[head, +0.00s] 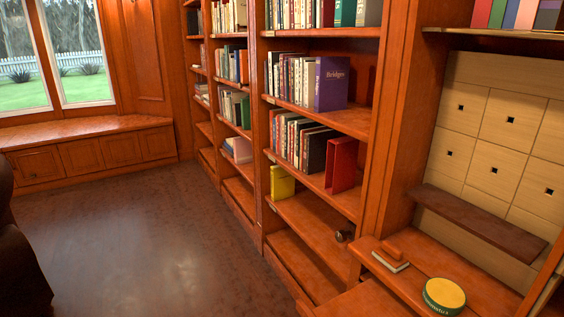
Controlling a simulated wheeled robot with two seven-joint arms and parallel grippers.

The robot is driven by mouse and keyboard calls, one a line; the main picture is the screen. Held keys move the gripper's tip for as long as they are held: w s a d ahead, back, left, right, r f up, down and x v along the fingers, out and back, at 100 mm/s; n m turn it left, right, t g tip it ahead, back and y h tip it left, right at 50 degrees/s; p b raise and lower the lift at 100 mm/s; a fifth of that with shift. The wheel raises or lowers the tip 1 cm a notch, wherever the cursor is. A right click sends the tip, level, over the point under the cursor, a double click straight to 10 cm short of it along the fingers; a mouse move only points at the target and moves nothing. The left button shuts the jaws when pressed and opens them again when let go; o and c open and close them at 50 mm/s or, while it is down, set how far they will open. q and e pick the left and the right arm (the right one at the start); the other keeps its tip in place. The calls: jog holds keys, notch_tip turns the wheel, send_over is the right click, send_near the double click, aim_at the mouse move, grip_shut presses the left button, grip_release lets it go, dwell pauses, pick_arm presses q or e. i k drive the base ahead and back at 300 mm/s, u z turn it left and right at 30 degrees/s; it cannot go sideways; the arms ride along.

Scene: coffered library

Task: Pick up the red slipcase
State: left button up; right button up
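The red slipcase (342,164) stands upright at the right end of a row of books on a middle shelf of the bookcase in the head view. Its open side faces out, and dark books stand close to its left. Whether it touches them I cannot tell. Neither of my grippers shows in the head view.
A yellow box (282,183) stands on the shelf below, with a small dark round object (344,236) farther right. A ledge at right holds a round green-and-yellow tin (443,295) and a small book (390,261). The floor (130,235) at left is open; a dark chair-like shape stands at the left edge.

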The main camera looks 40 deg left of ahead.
aim_at(342, 153)
jog(key=u, duration=1.05)
jog(key=k, duration=0.65)
jog(key=z, duration=0.4)
jog(key=i, duration=0.55)
jog(key=u, duration=1.45)
jog(key=i, duration=2.2)
jog(key=u, duration=1.4)
jog(key=i, duration=0.6)
jog(key=z, duration=1.35)
